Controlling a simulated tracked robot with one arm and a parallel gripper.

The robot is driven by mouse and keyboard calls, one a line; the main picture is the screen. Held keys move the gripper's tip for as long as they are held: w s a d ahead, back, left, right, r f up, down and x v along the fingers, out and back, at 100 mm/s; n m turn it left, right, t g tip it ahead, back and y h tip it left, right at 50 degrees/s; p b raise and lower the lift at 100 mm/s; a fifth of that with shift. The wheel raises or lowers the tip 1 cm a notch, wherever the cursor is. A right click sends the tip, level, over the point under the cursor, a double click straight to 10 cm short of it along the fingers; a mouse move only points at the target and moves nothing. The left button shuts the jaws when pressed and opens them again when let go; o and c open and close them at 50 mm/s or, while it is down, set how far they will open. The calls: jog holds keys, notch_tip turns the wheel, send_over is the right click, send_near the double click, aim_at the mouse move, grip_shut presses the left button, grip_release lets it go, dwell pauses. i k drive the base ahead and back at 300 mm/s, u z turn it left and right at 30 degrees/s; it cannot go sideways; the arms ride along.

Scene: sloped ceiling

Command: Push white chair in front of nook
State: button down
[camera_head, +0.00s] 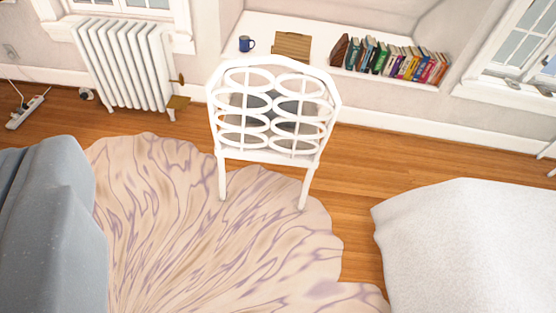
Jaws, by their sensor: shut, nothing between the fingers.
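The white chair (270,113) stands upright near the middle of the view, with its openwork oval back toward me. Its two near legs rest on the patterned rug close to the rug's far edge. The seat shows only in part through the back, as dark patches. The nook (312,30) is a white recess in the far wall, behind the chair, with a shelf-like ledge. The chair back overlaps part of the wall below the ledge. My gripper is not in view.
A blue mug (246,44), a brown board (292,46) and a row of books (390,58) stand on the ledge. A white radiator (123,62) is left of the chair. A grey sofa (50,225) and a white bed-like surface (470,245) flank the rug (205,250).

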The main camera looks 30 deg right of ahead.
aim_at(237, 138)
jog(key=z, duration=0.1)
jog(key=i, duration=1)
jog(key=u, duration=0.1)
